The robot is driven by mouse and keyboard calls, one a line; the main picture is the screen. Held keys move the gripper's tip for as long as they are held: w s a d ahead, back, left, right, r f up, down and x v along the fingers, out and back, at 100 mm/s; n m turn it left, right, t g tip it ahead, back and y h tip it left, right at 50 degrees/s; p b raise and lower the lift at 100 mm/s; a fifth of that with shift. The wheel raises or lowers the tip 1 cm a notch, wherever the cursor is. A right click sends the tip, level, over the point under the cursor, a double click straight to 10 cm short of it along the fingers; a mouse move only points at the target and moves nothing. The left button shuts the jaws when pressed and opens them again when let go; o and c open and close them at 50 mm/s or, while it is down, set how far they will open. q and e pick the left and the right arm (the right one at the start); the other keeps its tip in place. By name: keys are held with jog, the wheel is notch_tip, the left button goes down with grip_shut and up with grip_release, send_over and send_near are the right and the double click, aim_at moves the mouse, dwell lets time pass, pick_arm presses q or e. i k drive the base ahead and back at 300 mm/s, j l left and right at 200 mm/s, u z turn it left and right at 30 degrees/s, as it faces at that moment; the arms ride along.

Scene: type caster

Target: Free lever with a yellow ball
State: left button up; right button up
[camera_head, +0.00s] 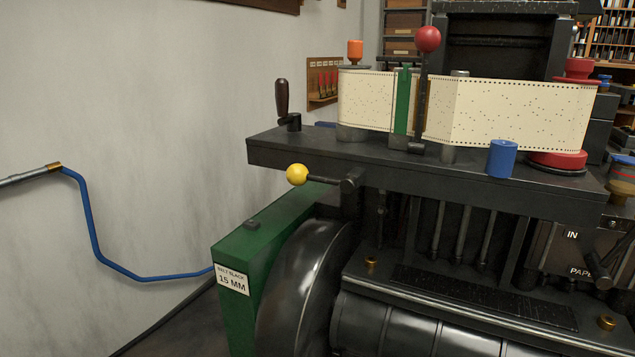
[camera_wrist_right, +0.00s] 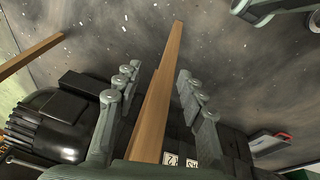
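The yellow ball (camera_head: 297,174) sits on the end of a short dark lever (camera_head: 322,180) in the head view. The lever points left, nearly level, from a black pivot (camera_head: 350,187) under the front left edge of the dark machine top (camera_head: 300,155). Neither gripper shows in the head view, and nothing touches the ball. In the right wrist view my right gripper (camera_wrist_right: 158,78) is open. A long wooden bar (camera_wrist_right: 165,85) runs through the view between its fingers, with gaps on both sides; its distance is unclear. The yellow ball is not in that view.
A red-ball lever (camera_head: 428,40), a crank handle (camera_head: 282,97) and a perforated paper band (camera_head: 515,115) stand on the machine top. A green belt block (camera_head: 250,245) and a dark drum (camera_head: 305,285) are below. A blue hose (camera_head: 90,225) runs along the left wall.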

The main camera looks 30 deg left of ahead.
aim_at(296, 175)
jog(key=j, duration=0.65)
jog(key=i+j, duration=0.1)
jog(key=j, duration=0.6)
jog(key=u, duration=0.05)
